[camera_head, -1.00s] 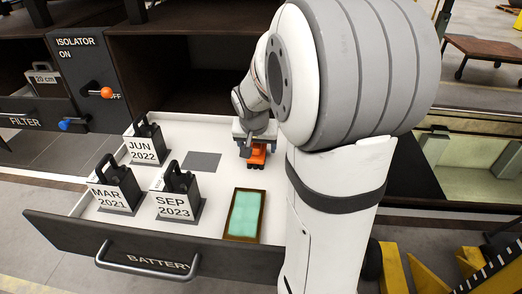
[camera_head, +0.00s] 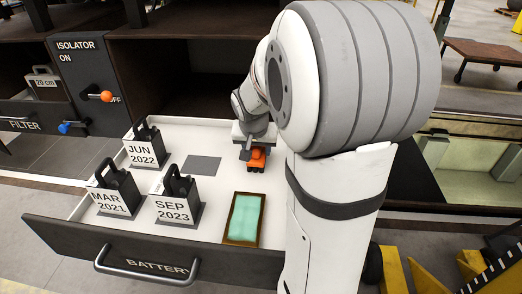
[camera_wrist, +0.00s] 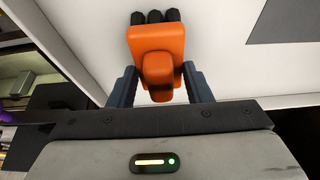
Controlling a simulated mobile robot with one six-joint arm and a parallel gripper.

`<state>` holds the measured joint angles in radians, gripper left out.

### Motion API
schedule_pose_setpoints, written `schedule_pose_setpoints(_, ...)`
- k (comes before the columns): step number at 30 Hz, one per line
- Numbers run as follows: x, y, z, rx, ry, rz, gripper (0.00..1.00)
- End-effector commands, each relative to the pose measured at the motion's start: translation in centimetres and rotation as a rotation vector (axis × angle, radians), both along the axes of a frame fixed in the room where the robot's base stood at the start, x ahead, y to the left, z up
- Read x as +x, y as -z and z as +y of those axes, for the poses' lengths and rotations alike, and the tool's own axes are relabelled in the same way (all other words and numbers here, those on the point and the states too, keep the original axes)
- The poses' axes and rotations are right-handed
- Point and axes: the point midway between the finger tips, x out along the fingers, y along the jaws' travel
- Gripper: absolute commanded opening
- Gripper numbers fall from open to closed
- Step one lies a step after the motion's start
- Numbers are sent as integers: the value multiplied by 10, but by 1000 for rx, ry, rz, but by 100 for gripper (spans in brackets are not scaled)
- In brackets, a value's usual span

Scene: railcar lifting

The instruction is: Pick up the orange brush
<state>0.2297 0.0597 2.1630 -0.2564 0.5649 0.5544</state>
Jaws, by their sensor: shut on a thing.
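The orange brush (camera_head: 257,160) is in the open white drawer (camera_head: 170,217), right of its middle, below my arm's end. In the wrist view the brush (camera_wrist: 157,45) has an orange block, a rounded handle and black bristles pointing away from my gripper. My gripper (camera_wrist: 160,82) has its two dark fingers on either side of the orange handle, shut on it. In the head view my gripper (camera_head: 255,146) is partly hidden by my own arm. I cannot tell whether the bristles touch the drawer floor.
Several dark battery blocks with date labels, such as SEP 2023 (camera_head: 178,198), stand in the drawer's left part. A teal pad in a brown frame (camera_head: 244,218) lies near the drawer front. A grey square (camera_head: 202,165) marks an empty spot. The isolator panel (camera_head: 84,80) stands behind left.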

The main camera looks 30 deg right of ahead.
Motion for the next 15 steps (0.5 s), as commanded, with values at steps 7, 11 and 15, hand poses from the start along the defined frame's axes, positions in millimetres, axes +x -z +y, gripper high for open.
schedule_pose_setpoints(7,1,-28,0,-1,1,-6,19)
schedule_pose_setpoints(11,1,-58,-1,-1,2,-9,19)
schedule_pose_setpoints(15,1,-97,-1,-2,1,-9,19)
